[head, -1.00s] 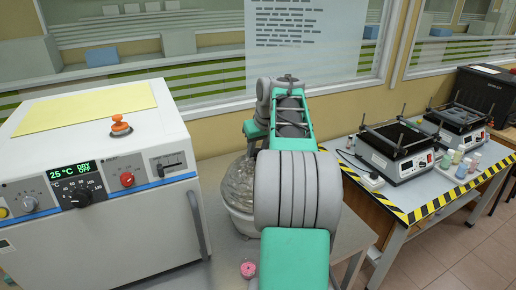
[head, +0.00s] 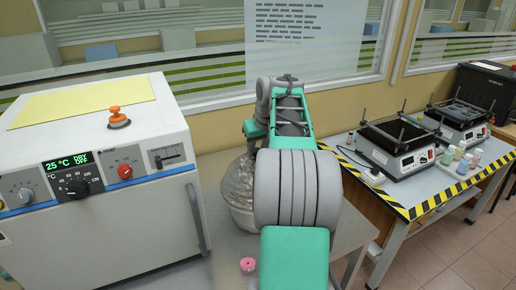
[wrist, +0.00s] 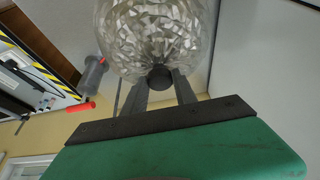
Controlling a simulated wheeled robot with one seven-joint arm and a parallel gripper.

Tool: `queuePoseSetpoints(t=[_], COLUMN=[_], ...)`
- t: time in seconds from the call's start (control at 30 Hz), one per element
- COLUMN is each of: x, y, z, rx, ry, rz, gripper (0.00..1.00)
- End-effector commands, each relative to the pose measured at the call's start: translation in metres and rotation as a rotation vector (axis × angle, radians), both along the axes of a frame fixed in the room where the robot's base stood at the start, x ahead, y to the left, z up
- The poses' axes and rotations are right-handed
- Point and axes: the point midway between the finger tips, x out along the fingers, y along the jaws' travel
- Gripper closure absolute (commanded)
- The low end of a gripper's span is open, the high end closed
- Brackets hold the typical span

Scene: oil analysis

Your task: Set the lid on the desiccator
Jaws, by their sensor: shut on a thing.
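My gripper (wrist: 160,92) is shut on the dark round knob (wrist: 160,77) of the clear, faceted glass lid (wrist: 150,30) in the wrist view. In the head view my own arm hides the gripper. A clear glass dome (head: 237,185) shows left of my arm on the bench, above a whitish bowl-shaped part of the desiccator (head: 242,220). The arm covers their right side. I cannot tell whether the lid's rim touches the base.
A white oven (head: 110,225) with an orange-knobbed item (head: 117,117) on top stands close on the left. A small pink item (head: 248,265) lies on the bench (head: 215,262) in front. Right, a striped-edge table (head: 425,207) holds hotplate-like devices (head: 400,150) and small bottles.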

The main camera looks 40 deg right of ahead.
Motion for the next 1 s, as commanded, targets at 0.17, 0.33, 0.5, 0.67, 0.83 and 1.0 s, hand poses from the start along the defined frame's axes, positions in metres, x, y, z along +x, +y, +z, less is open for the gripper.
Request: queuePoseSetpoints(t=[0.17, 0.33, 0.5, 0.67, 0.83, 1.0], x=[0.001, 0.0, 0.0, 0.0, -0.003, -0.015], y=[0.0, 0.0, 0.0, 0.0, 0.0, 0.003], z=[-0.002, -0.002, -0.002, -0.003, 0.004, 0.037], rx=[-0.003, -0.002, -0.001, -0.001, 0.0, -0.003], ry=[-0.003, -0.003, -0.002, -0.001, 0.0, -0.003], rz=[0.0, 0.001, 0.0, 0.0, -0.002, -0.001], gripper=[1.0, 0.54, 0.41, 0.41, 0.41, 0.41])
